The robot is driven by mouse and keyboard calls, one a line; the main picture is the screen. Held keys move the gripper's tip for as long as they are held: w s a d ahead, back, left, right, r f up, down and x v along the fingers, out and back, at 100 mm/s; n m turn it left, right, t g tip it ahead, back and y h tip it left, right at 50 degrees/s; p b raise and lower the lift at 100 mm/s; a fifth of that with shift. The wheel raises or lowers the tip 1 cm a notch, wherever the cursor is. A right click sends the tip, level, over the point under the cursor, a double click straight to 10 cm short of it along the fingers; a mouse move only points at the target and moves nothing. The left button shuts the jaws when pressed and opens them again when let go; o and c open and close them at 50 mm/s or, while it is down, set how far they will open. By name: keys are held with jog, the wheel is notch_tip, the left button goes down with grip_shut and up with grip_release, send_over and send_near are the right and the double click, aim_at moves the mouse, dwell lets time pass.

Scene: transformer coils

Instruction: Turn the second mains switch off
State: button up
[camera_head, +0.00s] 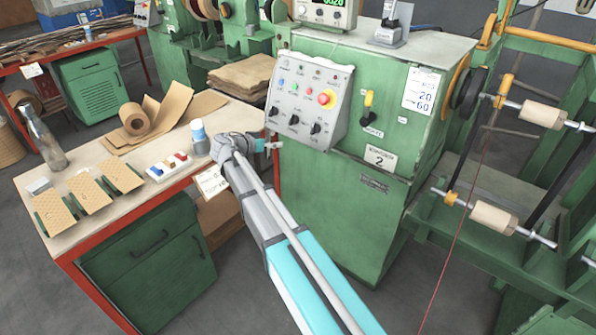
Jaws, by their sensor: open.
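The green machine (340,205) carries a white plate (380,158) with the number 2. A yellow-topped lever switch (368,107) stands upright on its front, with a small label below it. It looks like the mains switch of this machine, but the label is too small to read surely. My gripper (274,146) is open, left of the machine front and below the grey control panel (307,100). It is well left of and lower than the lever, and apart from it. Its fingers are small and partly hard to make out.
The control panel has black knobs, small buttons and a red button on yellow (327,97). A red-edged workbench (150,190) holds a paper roll (133,118), a bottle (41,135) and a spray can (199,137) near my arm. Winding shafts (510,110) stand at right.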

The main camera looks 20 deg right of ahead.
jog(key=s+d+f+n+g+y+p, duration=0.1)
jog(key=s+d+n+g+y+p, duration=0.1)
jog(key=s, duration=0.5)
jog(key=s+d+f+n+g+y+p, duration=0.1)
jog(key=s+d+g+y+p, duration=0.1)
jog(key=s, duration=0.5)
jog(key=shift+s+d+f+n+y+p, duration=0.2)
jog(key=shift+d+f+n+y+p, duration=0.2)
jog(key=shift+d+y+p, duration=0.3)
jog(key=shift+s, duration=0.1)
jog(key=s+a+r+n+g+y+p, duration=0.1)
jog(key=s+n+y+p, duration=0.1)
jog(key=s, duration=0.5)
jog(key=s+a+r+n+g+y+p, duration=0.1)
jog(key=s+n+y+p, duration=0.2)
jog(key=s, duration=0.5)
jog(key=shift+a+r+g+y+p, duration=0.35)
jog(key=shift+y+p, duration=0.25)
jog(key=shift+y, duration=0.2)
jog(key=shift+d, duration=0.15)
